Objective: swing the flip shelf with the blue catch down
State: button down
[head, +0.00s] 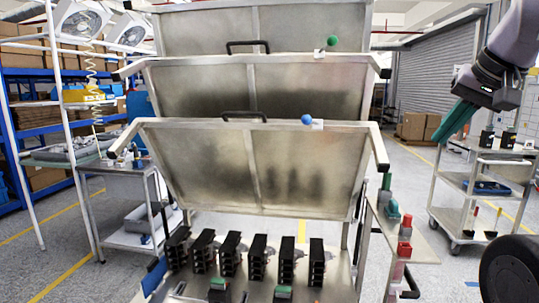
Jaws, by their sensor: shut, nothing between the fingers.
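The flip shelf with the blue catch (205,165) is the lowest and nearest of the tilted metal panels in the head view. It is raised, leaning with its top edge high. Its round blue catch (306,119) sits on the top edge, right of the black handle (244,116), with a small pale plate beside it. My gripper (447,130) is at the upper right, in the air and well apart from the shelf. Its green fingers point down and left, are shut, and hold nothing.
Behind is another raised shelf (200,90) with a green catch (332,41), and a third panel above. Several black breakers (286,262) stand on the bench below. A narrow side ledge (425,245) holds red and green blocks. A cart (490,185) stands at right.

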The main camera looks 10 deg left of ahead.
aim_at(285, 168)
jog(key=j+u, duration=0.4)
jog(key=j, duration=0.15)
jog(key=i+j+u, duration=0.15)
jog(key=j+u, duration=0.25)
jog(key=i+l, duration=0.1)
jog(key=l+z, duration=0.05)
